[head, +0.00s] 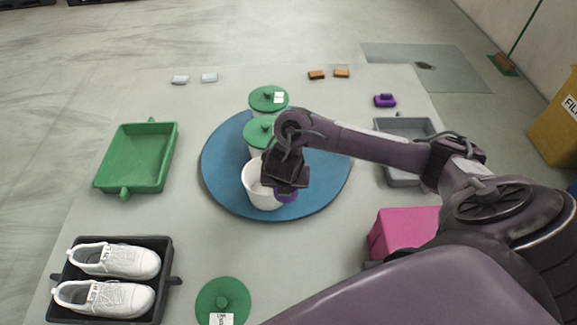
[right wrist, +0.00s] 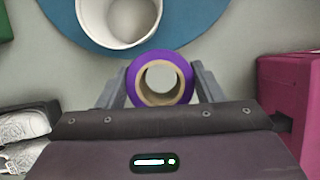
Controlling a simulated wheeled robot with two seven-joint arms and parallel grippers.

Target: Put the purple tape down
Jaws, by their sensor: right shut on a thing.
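The purple tape (right wrist: 185,75) is a roll with a tan core, held between the two fingers of my right gripper (right wrist: 160,88) in the right wrist view. In the head view a bit of the purple tape (head: 286,195) shows below my right gripper (head: 285,190), beside the open white pot (head: 258,190). The pot stands on the round blue mat (head: 325,195). In the right wrist view the white pot (right wrist: 120,20) is just beyond the tape. My right gripper is shut on the tape. My left gripper is not in view.
Two green-lidded pots (head: 268,98) stand on the blue mat. A loose green lid (head: 222,300) lies in front. A green tray (head: 135,158), a black tray of white shoes (head: 110,275), a grey tray (head: 400,125) and a pink box (head: 400,230) surround the mat. Another purple item (head: 385,100) lies at the back right.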

